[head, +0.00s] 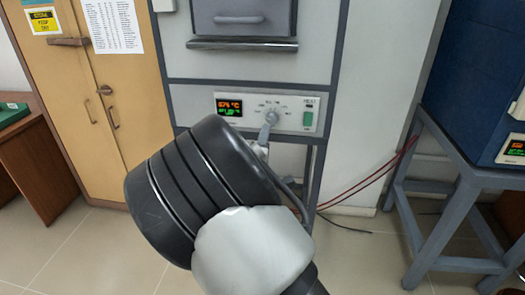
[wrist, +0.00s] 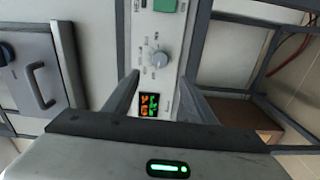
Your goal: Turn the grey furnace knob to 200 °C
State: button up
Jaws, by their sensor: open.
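The grey furnace (head: 340,50) has a light control panel (head: 310,122) below its door. The grey round knob (head: 272,117) is on this panel with dial marks around it; it also shows in the wrist view (wrist: 159,59). A display (head: 229,106) left of the knob has an orange line that seems to read about 075 °C and a green line under it. My gripper (wrist: 160,80) is open and empty, pointing at the panel. In the wrist view the knob appears just beyond the fingertips, between their lines. In the head view my arm hides most of the gripper.
A green switch (head: 308,119) is on the panel, right of the knob. The furnace door with its handle (head: 240,19) is above. A blue furnace (head: 480,85) on a grey stand (head: 437,142) is at the right, with red cables (head: 372,178) between. A wooden cabinet (head: 100,85) is at the left.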

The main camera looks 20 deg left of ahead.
jog(key=shift+v, duration=2.25)
jog(key=w+d+r+m+g+h+p, duration=0.1)
jog(key=w+d+r+m+g+p, duration=0.25)
jog(key=d+m, duration=0.4)
jog(key=s+d+r+m+g+p, duration=0.2)
jog(key=s+d+r+m+g, duration=0.25)
jog(key=d+r, duration=0.55)
jog(key=s+d+r+m+g+h+p, duration=0.1)
jog(key=s+d+r+m+g+p, duration=0.1)
jog(key=s+d, duration=0.9)
jog(key=s+d+r+m+g+h+p, duration=0.2)
jog(key=s+d+m, duration=0.4)
jog(key=s+d, duration=0.5)
jog(key=s+r+p, duration=0.1)
jog(key=s+r, duration=0.1)
jog(key=s, duration=0.1)
jog(key=shift+s, duration=0.4)
jog(key=shift+d+r, duration=0.1)
